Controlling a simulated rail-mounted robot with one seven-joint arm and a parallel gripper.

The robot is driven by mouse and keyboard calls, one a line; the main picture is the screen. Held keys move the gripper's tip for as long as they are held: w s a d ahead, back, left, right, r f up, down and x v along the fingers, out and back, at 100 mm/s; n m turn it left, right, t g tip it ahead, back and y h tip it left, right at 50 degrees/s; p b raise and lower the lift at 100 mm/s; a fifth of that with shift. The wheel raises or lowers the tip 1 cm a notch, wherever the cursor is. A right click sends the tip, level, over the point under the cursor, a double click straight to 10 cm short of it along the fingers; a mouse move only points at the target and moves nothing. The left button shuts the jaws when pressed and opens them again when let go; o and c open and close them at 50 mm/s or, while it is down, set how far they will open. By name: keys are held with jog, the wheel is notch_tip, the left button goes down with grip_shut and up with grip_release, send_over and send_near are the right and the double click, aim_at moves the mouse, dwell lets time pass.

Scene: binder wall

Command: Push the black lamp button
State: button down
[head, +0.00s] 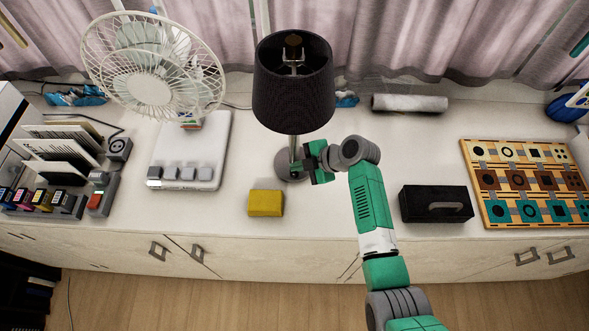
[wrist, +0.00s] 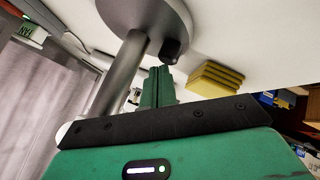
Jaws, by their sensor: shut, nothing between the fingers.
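The lamp has a black shade (head: 293,95) and a grey pole on a round grey base, standing on the white counter. In the wrist view I see the pole (wrist: 122,72), the base (wrist: 150,12) and the small black button (wrist: 170,51) at the base's edge. My gripper (head: 300,166) is beside the pole, low over the base. In the wrist view my green fingers (wrist: 160,70) are together and empty, with their tips very close to the button. I cannot tell whether they touch it. The button is hidden in the head view.
A yellow sponge (head: 266,203) lies in front of the lamp, left of my gripper. A white fan (head: 150,85) stands at left. A black box with a handle (head: 435,203) and a patterned board (head: 527,183) are at right. Bare counter lies between the sponge and the black box.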

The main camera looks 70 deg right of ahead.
notch_tip(320, 180, up, 6)
jog(key=p, duration=0.4)
jog(key=shift+r, duration=0.1)
dwell(0.5)
